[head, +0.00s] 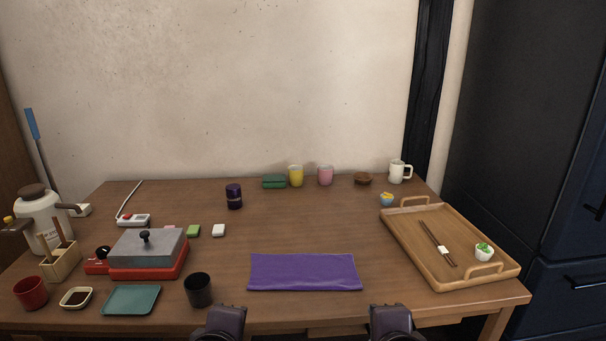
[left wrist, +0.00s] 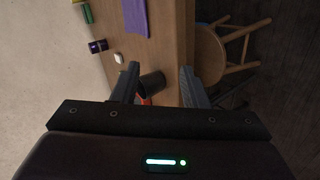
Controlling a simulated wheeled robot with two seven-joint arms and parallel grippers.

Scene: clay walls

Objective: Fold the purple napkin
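The purple napkin (head: 304,272) lies flat on the table near its front edge, as a wide rectangle with its long side left to right. Part of it also shows at the top of the left wrist view (left wrist: 134,14). My left gripper (left wrist: 158,84) has its two fingers spread apart with nothing held between them; the black cup shows beyond them. In the head view my left gripper (head: 224,320) is at the bottom edge, left of and in front of the napkin. My right gripper (head: 391,318) is at the bottom edge, right of and in front of the napkin; its fingertips cannot be made out.
A black cup (head: 198,290) stands left of the napkin, beside a teal tray (head: 131,300) and a red grill (head: 148,256). A wooden tray (head: 407,240) with chopsticks lies at the right. Cups line the back. The table behind the napkin is clear. A stool (left wrist: 212,50) stands by the table.

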